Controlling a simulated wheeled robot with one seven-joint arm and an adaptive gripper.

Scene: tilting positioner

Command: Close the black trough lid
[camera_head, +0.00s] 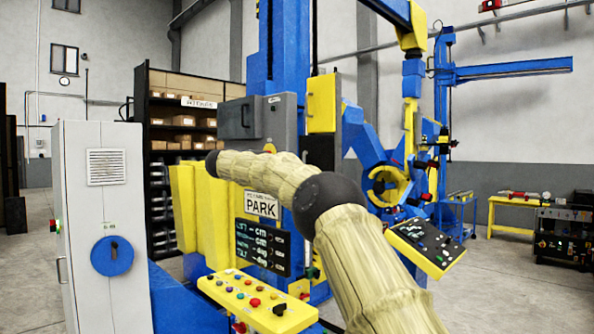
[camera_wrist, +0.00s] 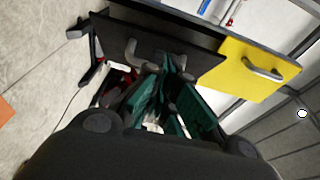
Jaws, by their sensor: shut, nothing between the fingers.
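In the wrist view, a black panel (camera_wrist: 205,58) with a grey bar handle (camera_wrist: 130,52) lies just ahead of the fingers; it looks like the black trough lid. How far it stands open cannot be told. My gripper (camera_wrist: 174,66) is shut and empty, its green-and-dark fingers together in front of the panel, right of the grey handle. Whether the fingertips touch the panel cannot be told. In the head view, my arm runs up and left, and my gripper is hidden. A dark grey panel with a handle (camera_head: 238,120) shows there; I cannot tell whether it is the same panel.
A yellow panel (camera_wrist: 243,72) with its own handle adjoins the black one. In the head view, a button console (camera_head: 258,306), a grey cabinet (camera_head: 100,260) and a tilted control box (camera_head: 428,246) stand close around my arm.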

